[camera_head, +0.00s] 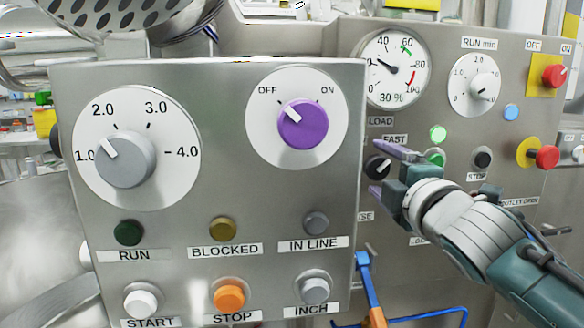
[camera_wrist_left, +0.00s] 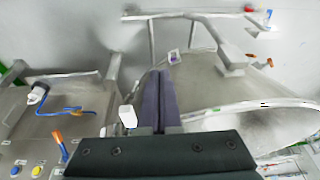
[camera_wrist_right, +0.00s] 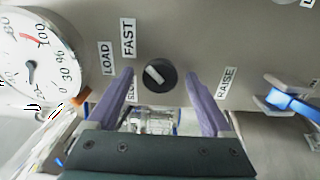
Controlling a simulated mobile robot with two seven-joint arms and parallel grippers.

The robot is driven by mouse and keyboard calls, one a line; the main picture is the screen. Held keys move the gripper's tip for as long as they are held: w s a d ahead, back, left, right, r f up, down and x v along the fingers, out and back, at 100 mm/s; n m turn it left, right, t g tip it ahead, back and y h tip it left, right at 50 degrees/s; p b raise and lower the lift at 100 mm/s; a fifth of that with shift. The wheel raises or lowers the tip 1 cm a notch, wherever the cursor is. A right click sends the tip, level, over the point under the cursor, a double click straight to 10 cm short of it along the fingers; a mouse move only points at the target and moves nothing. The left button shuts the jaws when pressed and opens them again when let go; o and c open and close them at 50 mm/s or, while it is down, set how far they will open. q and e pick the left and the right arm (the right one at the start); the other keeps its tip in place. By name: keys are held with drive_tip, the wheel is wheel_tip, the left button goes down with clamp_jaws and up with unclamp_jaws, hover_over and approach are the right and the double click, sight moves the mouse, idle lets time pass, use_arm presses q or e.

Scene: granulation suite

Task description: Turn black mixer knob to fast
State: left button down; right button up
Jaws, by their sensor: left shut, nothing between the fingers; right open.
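The black mixer knob (camera_head: 377,167) is on the rear panel under the FAST label (camera_head: 395,139). It also shows in the right wrist view (camera_wrist_right: 159,75), with a white pointer bar, between the FAST label (camera_wrist_right: 128,38) and a partly hidden label below it. My right gripper (camera_head: 385,170) is open at the knob; in the right wrist view its purple fingers (camera_wrist_right: 166,85) stand on either side of the knob, apart from it. I cannot tell how far the tips are from the panel. My left gripper (camera_wrist_left: 160,75) is shut and empty, seen only in its wrist view.
The front panel (camera_head: 190,185) carries a grey dial (camera_head: 125,160), a purple knob (camera_head: 303,124) and several buttons. A load gauge (camera_head: 394,68) is above the black knob. A red button (camera_head: 547,156) is at right. A blue handle (camera_wrist_right: 290,103) is near the RAISE label.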

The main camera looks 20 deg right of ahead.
drive_tip(key=v, duration=1)
idle(0.3)
